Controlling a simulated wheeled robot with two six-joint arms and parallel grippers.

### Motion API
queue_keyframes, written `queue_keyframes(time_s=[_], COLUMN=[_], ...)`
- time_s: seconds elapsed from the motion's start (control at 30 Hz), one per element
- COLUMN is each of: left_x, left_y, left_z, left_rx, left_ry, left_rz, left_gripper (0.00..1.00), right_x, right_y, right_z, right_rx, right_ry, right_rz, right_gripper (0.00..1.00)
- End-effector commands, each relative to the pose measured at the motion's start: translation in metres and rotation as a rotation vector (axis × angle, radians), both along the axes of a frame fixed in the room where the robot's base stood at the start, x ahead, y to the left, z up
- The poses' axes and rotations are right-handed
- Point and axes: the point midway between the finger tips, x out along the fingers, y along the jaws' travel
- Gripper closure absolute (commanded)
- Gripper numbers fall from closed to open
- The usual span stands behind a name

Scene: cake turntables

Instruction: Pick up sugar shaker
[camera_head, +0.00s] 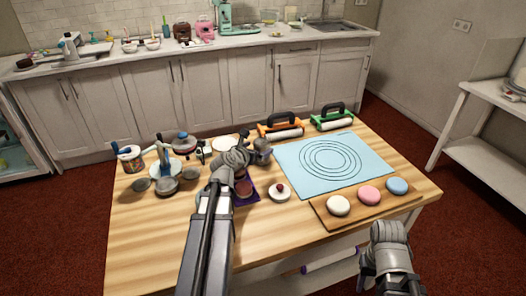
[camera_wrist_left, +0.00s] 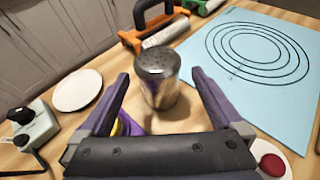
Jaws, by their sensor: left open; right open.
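The sugar shaker (camera_wrist_left: 158,85), a metal cylinder with a dark perforated top, stands upright on the wooden table in the left wrist view. It sits between and slightly beyond the two fingers of my open left gripper (camera_wrist_left: 160,76), with visible gaps to both fingers. In the head view the shaker (camera_head: 262,151) shows as a small grey shape just right of my left gripper (camera_head: 246,158), which partly hides it. My right gripper (camera_head: 388,238) is at the lower right, off the table's front edge, with nothing visible in it.
A blue mat (camera_head: 290,160) lies right of the shaker. A white plate (camera_wrist_left: 78,90) is left of the shaker. A wooden board (camera_head: 350,218) with three round cakes is at the front right.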

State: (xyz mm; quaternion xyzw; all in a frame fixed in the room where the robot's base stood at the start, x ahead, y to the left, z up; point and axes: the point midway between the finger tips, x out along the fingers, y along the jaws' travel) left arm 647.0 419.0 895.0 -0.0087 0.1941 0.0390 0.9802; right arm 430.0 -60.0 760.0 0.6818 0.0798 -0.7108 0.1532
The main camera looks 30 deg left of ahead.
Motion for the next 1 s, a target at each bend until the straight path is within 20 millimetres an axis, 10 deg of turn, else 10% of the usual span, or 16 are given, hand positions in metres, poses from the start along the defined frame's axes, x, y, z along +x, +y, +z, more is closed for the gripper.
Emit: queue_keyframes(time_s=[1.0], left_x=[0.071], left_y=[0.009], left_z=[-0.032], left_rx=[0.002], left_ry=[-0.001], left_rz=[-0.001], left_gripper=[0.0], right_x=[0.0], right_y=[0.0], right_z=[-0.033], right_rx=[0.0], right_ry=[0.0], right_rz=[0.0], right_gripper=[0.5])
